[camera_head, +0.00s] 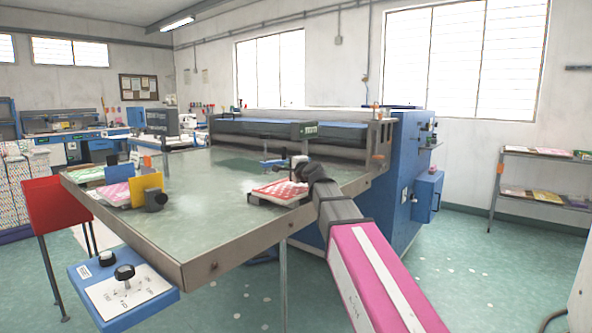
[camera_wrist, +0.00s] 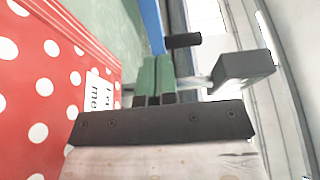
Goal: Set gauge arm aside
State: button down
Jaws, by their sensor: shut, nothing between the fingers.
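My gripper (camera_head: 301,171) is over the far right part of the machine's table, beside a red-and-white stack (camera_head: 279,192). In the wrist view its green fingers (camera_wrist: 157,66) are together with nothing between them. A small blue piece (camera_head: 273,163) lies on the table just beyond my gripper; it may be the gauge arm, but I cannot tell. The wrist view shows a blue bar (camera_wrist: 151,25), a black cylinder (camera_wrist: 183,40) and a dark grey block (camera_wrist: 244,68) beyond and right of the fingers, apart from them. The red cover with white dots (camera_wrist: 45,80) fills the left.
The grey-green table (camera_head: 215,218) has free room in its middle. A red tray (camera_head: 55,207) and a blue control box (camera_head: 122,291) are by the near left edge. A machine bar spans the back.

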aim_at(281, 162)
jog(key=x, duration=0.5)
jog(key=shift+w, duration=0.1)
jog(key=shift+w+a+h, duration=0.1)
jog(key=shift+a+h, duration=0.1)
jog(key=shift+h, duration=0.1)
